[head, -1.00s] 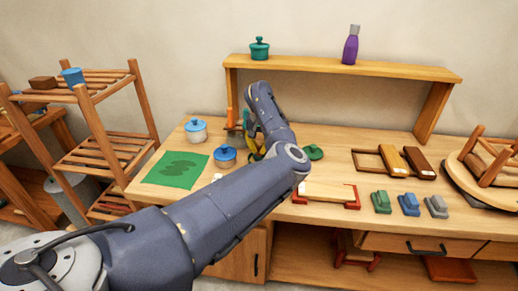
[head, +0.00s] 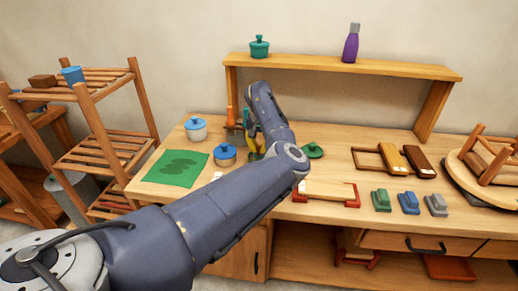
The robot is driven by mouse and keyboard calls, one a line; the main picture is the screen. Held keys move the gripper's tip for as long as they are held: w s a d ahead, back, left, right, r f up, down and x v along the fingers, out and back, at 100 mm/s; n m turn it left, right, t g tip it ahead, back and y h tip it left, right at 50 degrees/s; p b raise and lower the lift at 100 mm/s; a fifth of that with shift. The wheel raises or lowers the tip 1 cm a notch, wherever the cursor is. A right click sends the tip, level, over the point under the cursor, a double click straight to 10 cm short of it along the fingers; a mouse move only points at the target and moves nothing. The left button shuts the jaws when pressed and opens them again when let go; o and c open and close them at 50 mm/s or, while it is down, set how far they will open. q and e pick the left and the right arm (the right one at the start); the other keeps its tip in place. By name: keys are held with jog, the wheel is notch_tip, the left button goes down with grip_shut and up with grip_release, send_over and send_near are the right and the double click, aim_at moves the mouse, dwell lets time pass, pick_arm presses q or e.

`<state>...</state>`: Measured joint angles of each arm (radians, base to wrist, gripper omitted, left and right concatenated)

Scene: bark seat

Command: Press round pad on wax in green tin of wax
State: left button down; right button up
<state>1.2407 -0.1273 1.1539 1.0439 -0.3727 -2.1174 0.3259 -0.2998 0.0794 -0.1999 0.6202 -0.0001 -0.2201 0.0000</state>
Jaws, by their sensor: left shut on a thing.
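My left gripper (head: 254,146) is low over the bench, behind its own forearm. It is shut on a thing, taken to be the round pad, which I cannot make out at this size. A bit of green shows at the bench just under the gripper, perhaps the green tin of wax. The arm hides most of it, so I cannot tell whether pad and wax touch. A green lid with a knob (head: 313,151) lies on the bench to the right of the arm. My right gripper is not in view.
A green mat (head: 176,168) lies at the left. Green, blue and grey blocks (head: 409,203) sit front right. A shelf (head: 340,68) spans the back.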

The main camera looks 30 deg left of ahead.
aim_at(259, 146)
pick_arm(q)
jog(key=shift+r, duration=3.45)
